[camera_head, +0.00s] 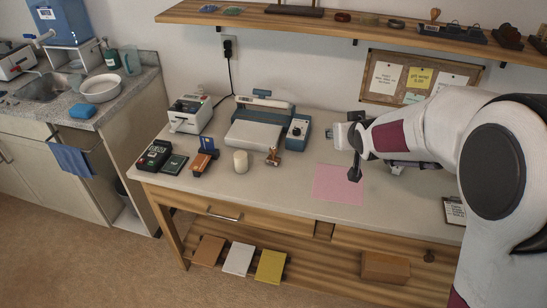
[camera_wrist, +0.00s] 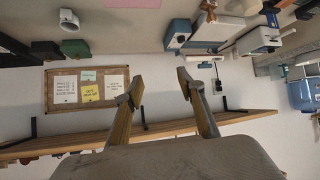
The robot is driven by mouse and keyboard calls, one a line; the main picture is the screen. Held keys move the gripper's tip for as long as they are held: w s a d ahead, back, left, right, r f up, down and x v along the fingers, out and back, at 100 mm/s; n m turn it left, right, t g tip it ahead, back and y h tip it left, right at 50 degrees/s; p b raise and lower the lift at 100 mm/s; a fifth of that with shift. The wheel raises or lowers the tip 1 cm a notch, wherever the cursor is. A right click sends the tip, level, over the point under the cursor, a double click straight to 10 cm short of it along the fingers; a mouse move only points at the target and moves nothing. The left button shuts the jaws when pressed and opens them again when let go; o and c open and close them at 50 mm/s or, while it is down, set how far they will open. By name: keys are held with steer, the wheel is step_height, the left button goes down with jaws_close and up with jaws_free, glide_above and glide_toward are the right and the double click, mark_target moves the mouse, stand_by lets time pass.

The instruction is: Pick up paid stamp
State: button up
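A small wooden-handled stamp (camera_head: 273,157) stands on the worktop in front of the blue-and-white machine; its label cannot be read. It appears as a small brown shape at the top of the wrist view (camera_wrist: 208,10). Another wooden-handled item (camera_head: 435,15) sits on the wall shelf, also without readable wording. My gripper (camera_head: 350,155) hangs above the back of the pink sheet (camera_head: 336,184), right of the worktop stamp and apart from it. In the wrist view, its two fingers (camera_wrist: 159,86) are spread with nothing between them.
Left of the stamp are a white candle (camera_head: 240,162), an orange-black tool (camera_head: 201,164) and a card terminal (camera_head: 153,155). Behind it are a blue control box (camera_head: 298,132) and a white-topped machine (camera_head: 253,132). The shelf (camera_head: 330,23) overhangs the back. The front centre is clear.

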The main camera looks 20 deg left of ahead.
steer(key=w+a+f+n+y, duration=0.1)
steer(key=w+a+f+y, duration=0.1)
steer(key=w+a+f, duration=0.45)
steer(key=n+y, duration=0.2)
steer(key=y, duration=0.1)
glide_toward(275, 151)
steer(key=shift+w+a+f+t, duration=0.2)
steer(key=shift+w+a+f, duration=0.15)
steer(key=shift+w+a, duration=0.25)
steer(key=shift+w+a+f+t, duration=0.2)
steer(key=shift+w+a+f, duration=0.1)
steer(key=shift+w+a, duration=0.3)
steer(key=shift+a, duration=0.1)
steer(key=shift+x, duration=1.25)
steer(key=shift+f, duration=0.1)
steer(key=shift+h, duration=0.3)
steer(key=shift+x, duration=2.55)
